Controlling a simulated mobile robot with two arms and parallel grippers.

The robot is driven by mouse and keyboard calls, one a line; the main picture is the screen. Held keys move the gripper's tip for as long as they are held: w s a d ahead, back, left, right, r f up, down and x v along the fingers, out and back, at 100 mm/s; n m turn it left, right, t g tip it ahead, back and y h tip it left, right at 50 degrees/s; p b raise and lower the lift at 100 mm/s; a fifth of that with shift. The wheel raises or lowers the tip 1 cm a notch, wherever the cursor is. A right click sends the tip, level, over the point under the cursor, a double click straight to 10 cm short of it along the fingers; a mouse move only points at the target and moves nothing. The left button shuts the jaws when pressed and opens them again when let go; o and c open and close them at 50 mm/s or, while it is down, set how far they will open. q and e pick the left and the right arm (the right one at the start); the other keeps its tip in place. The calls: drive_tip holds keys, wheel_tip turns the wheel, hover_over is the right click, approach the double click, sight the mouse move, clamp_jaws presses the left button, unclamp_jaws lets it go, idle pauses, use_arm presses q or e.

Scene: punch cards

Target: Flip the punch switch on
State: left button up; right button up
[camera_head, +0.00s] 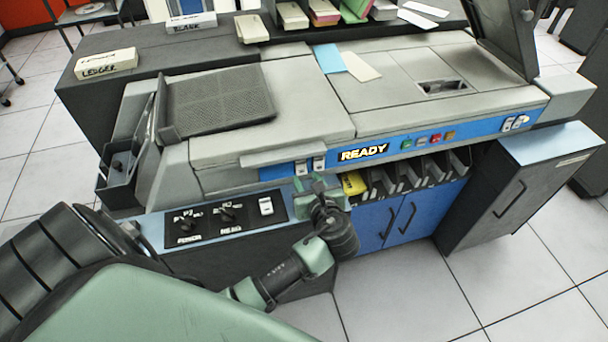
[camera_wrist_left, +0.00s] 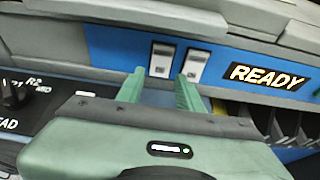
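Two white rocker switches sit side by side on the blue strip of the machine, a left switch (camera_head: 301,167) and a right switch (camera_head: 319,163), left of the READY sign. The wrist view also shows the left one (camera_wrist_left: 162,59) and the right one (camera_wrist_left: 195,65). No label marking the punch switch is readable on them. My left gripper (camera_head: 318,183) is just in front of and below them, open and empty. In the wrist view its fingers (camera_wrist_left: 160,88) stand apart, the right tip overlapping the right switch's lower edge. Contact cannot be told. My right gripper is not in view.
A black panel with two knobs (camera_head: 228,213) and another white switch (camera_head: 266,206) lies left of the gripper. The READY sign (camera_head: 364,153) and coloured buttons (camera_head: 421,141) are to the right. Black card slots (camera_head: 410,172) and a yellow item (camera_head: 353,183) are close by.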

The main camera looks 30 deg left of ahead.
sight(302, 172)
use_arm(q)
drive_tip(key=shift+x, duration=1.65)
clamp_jaws()
drive_tip(key=shift+f+t+y+b, duration=0.3)
drive_tip(key=shift+f+y+b, duration=0.1)
drive_tip(key=shift+y, duration=0.2)
drive_tip(key=shift+f+t+y+b, duration=0.15)
drive_tip(key=shift+t+y+b, duration=0.45)
drive_tip(key=shift+t+b, duration=0.15)
